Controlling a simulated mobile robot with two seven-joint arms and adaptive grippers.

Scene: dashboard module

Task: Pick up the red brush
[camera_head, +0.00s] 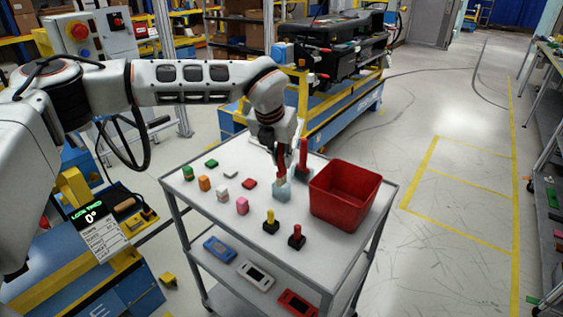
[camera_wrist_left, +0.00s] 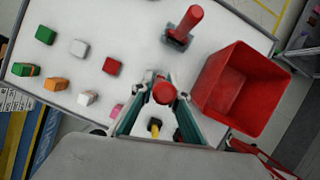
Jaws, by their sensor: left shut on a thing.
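My left gripper (camera_head: 280,150) points down over the grey cart and is shut on the handle of a red brush (camera_head: 281,169). The brush is upright, with a pale teal base below the fingers. I cannot tell whether its base touches the cart top. In the left wrist view the round red top of the held brush (camera_wrist_left: 164,92) shows between the fingers. A second red brush (camera_head: 303,155) with a grey base stands just behind it; it also shows in the left wrist view (camera_wrist_left: 190,20). My right gripper is out of view.
A red open bin (camera_head: 345,192) stands close to the right on the cart top (camera_head: 215,153). Several coloured blocks lie to the left. A yellow-handled piece (camera_head: 271,222) and a red-handled piece (camera_head: 297,237) stand in front. The lower shelf holds flat coloured devices.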

